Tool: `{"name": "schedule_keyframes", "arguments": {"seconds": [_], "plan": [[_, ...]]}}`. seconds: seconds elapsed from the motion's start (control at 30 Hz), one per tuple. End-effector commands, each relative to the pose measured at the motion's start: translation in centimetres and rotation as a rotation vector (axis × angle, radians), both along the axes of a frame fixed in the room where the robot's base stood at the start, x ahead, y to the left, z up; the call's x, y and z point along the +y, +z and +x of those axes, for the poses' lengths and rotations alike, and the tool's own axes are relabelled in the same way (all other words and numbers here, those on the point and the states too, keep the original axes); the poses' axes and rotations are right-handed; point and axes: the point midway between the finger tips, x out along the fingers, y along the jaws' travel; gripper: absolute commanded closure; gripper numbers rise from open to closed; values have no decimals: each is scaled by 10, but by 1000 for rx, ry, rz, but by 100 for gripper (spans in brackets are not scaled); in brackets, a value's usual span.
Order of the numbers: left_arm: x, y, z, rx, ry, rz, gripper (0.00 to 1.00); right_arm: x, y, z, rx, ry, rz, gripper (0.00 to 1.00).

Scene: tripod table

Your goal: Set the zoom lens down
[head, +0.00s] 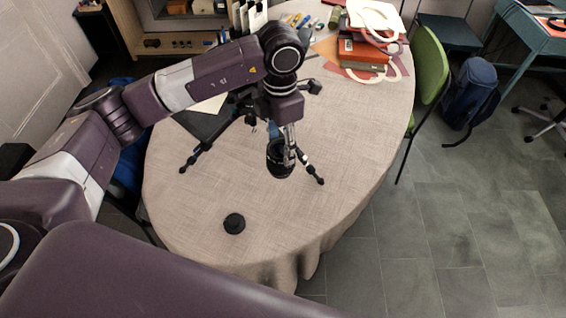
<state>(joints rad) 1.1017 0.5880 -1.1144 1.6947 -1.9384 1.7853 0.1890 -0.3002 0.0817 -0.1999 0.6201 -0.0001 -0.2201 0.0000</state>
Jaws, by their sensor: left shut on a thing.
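The zoom lens (279,168), a dark cylinder, hangs below my left gripper (284,148), over the middle of the round table (200,205). My left gripper is shut on the lens, and its fingers cover part of it. I cannot tell whether the lens touches the cloth. A black tripod (314,172) stands behind and beside the lens with its legs spread; my arm hides much of it. My right gripper is not in view.
A small black round piece (234,223) lies on the near part of the table. A dark flat item (205,122) lies at the left under my arm. Orange boxes (362,50) and a white strap crowd the back right. The near and right cloth is clear. A green chair (430,65) stands at the right.

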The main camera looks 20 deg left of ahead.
Motion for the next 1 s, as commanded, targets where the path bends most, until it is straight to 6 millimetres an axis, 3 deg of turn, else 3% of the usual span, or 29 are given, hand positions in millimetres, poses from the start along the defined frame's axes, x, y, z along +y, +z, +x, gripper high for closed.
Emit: {"name": "schedule_keyframes", "arguments": {"seconds": [0.3, 0.8, 1.0], "plan": [[0, -69, -1, 1, 1, -1, 77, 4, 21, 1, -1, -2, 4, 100], [-1, -123, 0, 0, 0, -1, 77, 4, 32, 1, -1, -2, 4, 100], [-1, -126, 0, -2, -1, -2, 77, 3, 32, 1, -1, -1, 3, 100]]}}
